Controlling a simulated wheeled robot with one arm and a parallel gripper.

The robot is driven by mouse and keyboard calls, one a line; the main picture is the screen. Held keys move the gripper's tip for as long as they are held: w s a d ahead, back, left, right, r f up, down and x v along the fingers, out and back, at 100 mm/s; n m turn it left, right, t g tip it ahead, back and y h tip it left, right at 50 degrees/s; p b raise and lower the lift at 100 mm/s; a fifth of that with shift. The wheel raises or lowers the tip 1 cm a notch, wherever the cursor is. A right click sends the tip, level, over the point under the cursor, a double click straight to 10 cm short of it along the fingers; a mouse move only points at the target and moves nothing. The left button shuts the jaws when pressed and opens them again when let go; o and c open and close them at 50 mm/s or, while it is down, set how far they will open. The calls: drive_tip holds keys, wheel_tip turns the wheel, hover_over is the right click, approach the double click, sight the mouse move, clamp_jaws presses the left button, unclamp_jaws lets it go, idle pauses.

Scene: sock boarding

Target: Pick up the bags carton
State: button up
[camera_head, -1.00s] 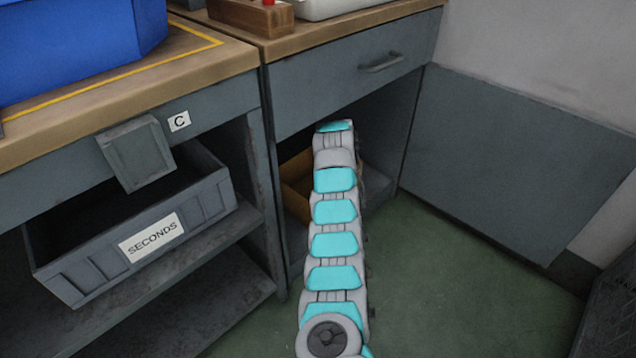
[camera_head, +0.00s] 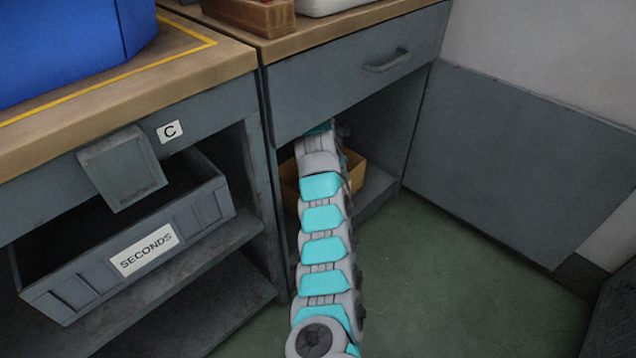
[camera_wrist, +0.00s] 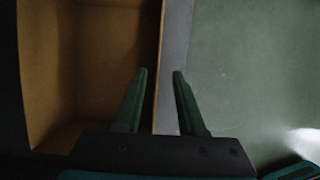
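The bags carton, an open brown box (camera_head: 354,172), sits on the low shelf under the drawer in the head view, partly hidden behind my arm. In the wrist view the carton (camera_wrist: 47,80) fills the left side, and the part of its inside that shows looks empty. My gripper (camera_wrist: 160,72) is open, with its two fingers apart. The carton's right wall runs up the picture between the fingertips. The left finger overlaps the carton's inside and the right finger is outside it. I cannot tell how far the fingertips are above the rim. The head view hides my gripper.
The grey drawer front (camera_head: 360,75) and worktop are above the carton. A grey bin labelled SECONDS (camera_head: 185,225) stands on the shelf to the left, and a blue bin (camera_head: 60,50) is on the bench. The green floor (camera_head: 460,280) at right is clear.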

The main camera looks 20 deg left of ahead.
drive_tip(key=shift+s+a+b+x, duration=0.15)
drive_tip(key=shift+b+x, duration=0.05)
drive_tip(key=shift+x, duration=1.6)
drive_tip(key=shift+s+a+b+x, duration=0.15)
drive_tip(key=shift+b+x, duration=0.05)
drive_tip(key=shift+x, duration=1.6)
drive_tip(key=shift+f, duration=0.1)
drive_tip(key=shift+c, duration=0.3)
clamp_jaws()
